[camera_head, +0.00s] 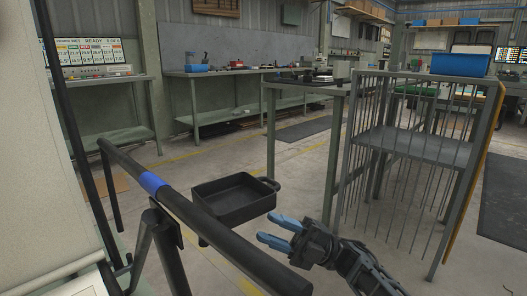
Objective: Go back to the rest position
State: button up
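My gripper (268,227) is at the lower middle of the head view. Its two blue fingers point left and are apart, with nothing between them. The black tubular frame (191,208) of what looks like the folding lounger runs from the left toward the lower middle, with a blue band (152,184) around it. The fingertips are to the right of this tube, with a visible gap in the picture. Pale fabric or a panel (40,190) fills the left edge. The lower ends of the frame are cut off.
A black rectangular pan (236,211) with handles is just beyond the gripper; its support is unclear. A rack with thin vertical bars (415,145) stands on the right, with a blue bin (460,65) on top. Workbenches line the back. Open floor (225,160) lies between.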

jog(key=s+f+m+t+h, duration=0.5)
jog(key=s+m+t, duration=0.4)
jog(key=m+t, duration=0.3)
jog(key=s+f+m+t+h, duration=0.45)
jog(key=s+m+t, duration=0.45)
jog(key=m+t, duration=0.25)
jog(key=s+d+m+g+h, duration=0.2)
jog(key=s+d+m+h, duration=0.45)
jog(key=s, duration=0.65)
jog(key=s+d+m+g+h, duration=0.35)
jog(key=s+d+h, duration=0.45)
jog(key=s, duration=0.5)
jog(key=s+d+r+m+g, duration=0.1)
jog(key=s+d+r, duration=0.2)
jog(key=s+d, duration=0.1)
notch_tip(320, 180, up, 29)
jog(key=p, duration=2.8)
jog(key=shift+s+g+p, duration=0.2)
jog(key=shift+g+p, duration=0.1)
jog(key=shift+p, duration=0.1)
jog(key=shift+a, duration=0.15)
